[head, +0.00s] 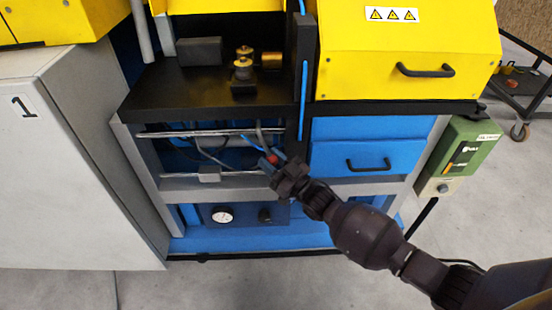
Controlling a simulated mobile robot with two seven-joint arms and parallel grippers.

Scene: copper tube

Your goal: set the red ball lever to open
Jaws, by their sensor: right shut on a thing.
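The red ball lever (272,160) shows as a small red spot at the right end of the open bay under the black shelf. My right gripper (270,163) is at it, with its fingers shut around the red part. My right arm comes in from the lower right. The gripper hides most of the lever, so I cannot tell its position. My left gripper is not in view.
The blue drawer (365,145) is just right of the gripper. The black shelf (180,90) lies above the bay. A gauge panel (245,215) is below. A grey cabinet (70,170) stands at left, a green control box (462,158) at right.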

